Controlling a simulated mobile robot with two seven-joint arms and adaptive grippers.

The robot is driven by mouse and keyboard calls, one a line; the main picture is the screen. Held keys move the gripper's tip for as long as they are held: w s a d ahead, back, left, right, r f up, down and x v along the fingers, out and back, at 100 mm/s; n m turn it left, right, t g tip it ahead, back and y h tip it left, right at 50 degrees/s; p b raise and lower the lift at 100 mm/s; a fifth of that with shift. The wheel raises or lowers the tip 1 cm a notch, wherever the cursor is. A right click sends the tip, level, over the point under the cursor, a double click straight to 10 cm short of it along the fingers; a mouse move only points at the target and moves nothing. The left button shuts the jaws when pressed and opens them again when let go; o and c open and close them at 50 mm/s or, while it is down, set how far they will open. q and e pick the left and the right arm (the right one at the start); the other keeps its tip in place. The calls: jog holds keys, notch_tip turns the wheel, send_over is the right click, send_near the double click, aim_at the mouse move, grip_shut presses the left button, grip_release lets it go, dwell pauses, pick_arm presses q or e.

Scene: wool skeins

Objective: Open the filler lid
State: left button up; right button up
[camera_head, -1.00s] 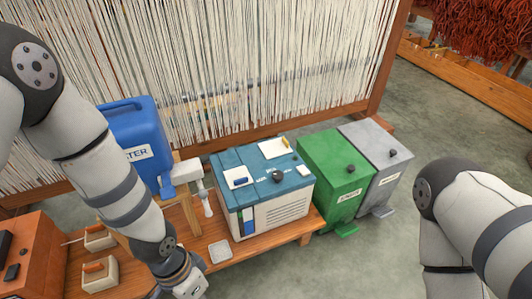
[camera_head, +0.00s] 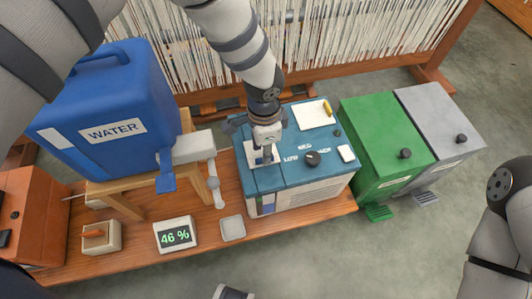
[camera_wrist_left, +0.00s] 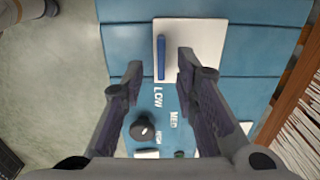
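A blue-topped humidifier box (camera_head: 268,184) stands on the wooden bench. Its white filler lid (camera_wrist_left: 203,45) has a raised blue bar handle (camera_wrist_left: 161,57) and lies flat in the wrist view. In the head view my left gripper (camera_head: 262,150) points down over this lid and hides much of it. In the wrist view my left gripper (camera_wrist_left: 160,68) is open, its fingers on either side of the near end of the handle. I cannot tell whether they touch it. My right gripper is not clearly visible; only my right arm shows at the right edge.
A black knob (camera_head: 312,158) and a white panel with a yellow bar (camera_head: 314,114) share the box top. A blue water canister (camera_head: 110,95) stands left, green (camera_head: 385,140) and grey (camera_head: 440,115) bins right. A display (camera_head: 175,235) reads 46 %.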

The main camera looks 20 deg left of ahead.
pick_arm(q)
notch_tip(320, 180, down, 4)
jog(key=shift+r, duration=0.1)
jog(key=shift+w, duration=0.1)
grip_shut()
